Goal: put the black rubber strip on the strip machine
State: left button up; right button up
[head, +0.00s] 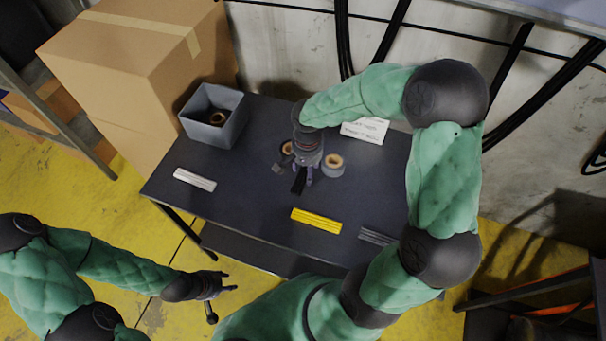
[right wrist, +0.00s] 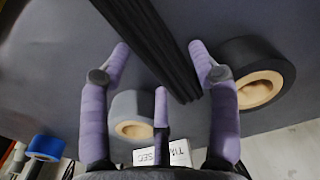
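The black rubber strip (head: 299,182) lies on the dark table, partly hidden under my right gripper. In the right wrist view the strip (right wrist: 152,38) runs between the spread purple fingers. My right gripper (head: 307,172) is open just above the strip; in the right wrist view its fingertips (right wrist: 160,52) sit on either side of it, with gaps showing. My left gripper (head: 222,293) is empty, with its fingers apart, low in front of the table's left part. I cannot make out the strip machine in either view.
A white strip (head: 194,179), a yellow strip (head: 316,221) and a grey strip (head: 377,237) lie along the table's front. A grey roll (head: 334,172) and a black roll (head: 286,147) flank my right gripper. A grey bin (head: 212,132) stands back left, beside cardboard boxes (head: 135,60).

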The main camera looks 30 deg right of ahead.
aim_at(306, 170)
jog(key=c, duration=0.8)
jog(key=shift+c, duration=0.2)
jog(key=shift+r, duration=0.1)
jog(key=shift+r, duration=0.5)
notch_tip(306, 170, up, 2)
jog(key=shift+r+p, duration=0.15)
jog(key=shift+p, duration=0.5)
jog(key=s+a+r+p, duration=0.2)
jog(key=s+r, duration=0.2)
jog(key=r, duration=0.2)
jog(key=shift+s+a+r+p, duration=0.2)
jog(key=shift+s+a+p, duration=0.1)
jog(key=shift+p, duration=0.05)
jog(key=s+a+r, duration=0.1)
jog(key=s, duration=0.1)
jog(key=s+a+r+p, duration=0.1)
jog(key=s+a, duration=0.1)
jog(key=s, duration=0.1)
jog(key=s+a+r+p, duration=0.1)
jog(key=s, duration=0.1)
jog(key=shift+s+a, duration=0.15)
jog(key=shift+s, duration=0.2)
jog(key=shift+w, duration=0.15)
